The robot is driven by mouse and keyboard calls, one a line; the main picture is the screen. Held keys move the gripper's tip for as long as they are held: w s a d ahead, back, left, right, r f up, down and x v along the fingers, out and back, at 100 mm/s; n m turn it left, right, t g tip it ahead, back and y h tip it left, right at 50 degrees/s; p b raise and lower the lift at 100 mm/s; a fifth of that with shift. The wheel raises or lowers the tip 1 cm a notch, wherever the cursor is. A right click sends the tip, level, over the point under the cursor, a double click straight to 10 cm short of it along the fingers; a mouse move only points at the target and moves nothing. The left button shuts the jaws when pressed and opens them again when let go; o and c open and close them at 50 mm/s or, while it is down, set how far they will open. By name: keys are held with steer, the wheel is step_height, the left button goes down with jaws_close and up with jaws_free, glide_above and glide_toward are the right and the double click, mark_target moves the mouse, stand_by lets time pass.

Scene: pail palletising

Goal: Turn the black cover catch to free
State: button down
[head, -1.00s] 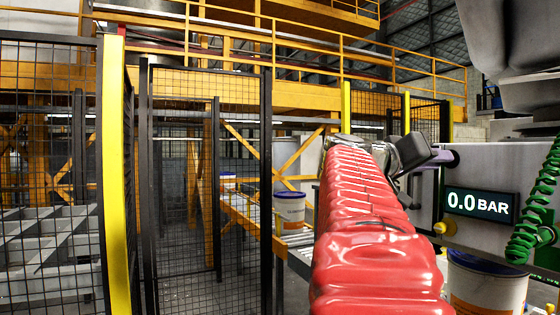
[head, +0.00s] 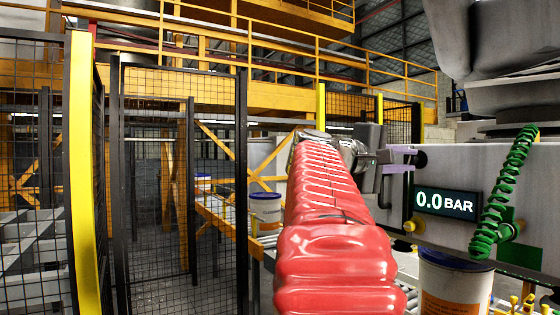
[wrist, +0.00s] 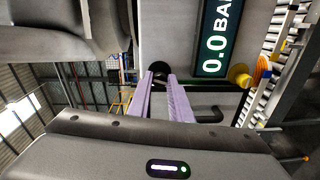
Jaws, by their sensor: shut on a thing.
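The black cover catch (head: 421,160) is a small dark round piece on the grey machine panel (head: 470,160), left of and above the 0.0 BAR display (head: 447,202). My gripper (head: 412,158) has pale purple fingers that reach the catch from the left. In the wrist view, my gripper (wrist: 162,76) is shut on the catch (wrist: 158,68), a dark round shape at the fingertips. The fingers partly cover it, and I cannot tell which way it is turned.
A yellow knob (head: 410,226) sits below the display. A green coiled hose (head: 505,185) hangs at the right. A white pail (head: 455,285) stands under the panel. Black mesh fencing (head: 160,180) with a yellow post (head: 82,180) closes the left. Another pail (head: 265,208) stands beyond.

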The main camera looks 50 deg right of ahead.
steer(key=shift+f+n, duration=0.2)
steer(key=shift+n, duration=1.4)
steer(key=shift+w, duration=0.1)
steer(key=c, duration=1.6)
jaws_free()
steer(key=shift+r, duration=0.1)
steer(key=shift+a, duration=0.1)
steer(key=shift+w+a+r, duration=0.1)
steer(key=shift+w+a, duration=0.05)
steer(key=shift+a, duration=0.05)
steer(key=v, duration=1.3)
steer(key=shift+w, duration=0.1)
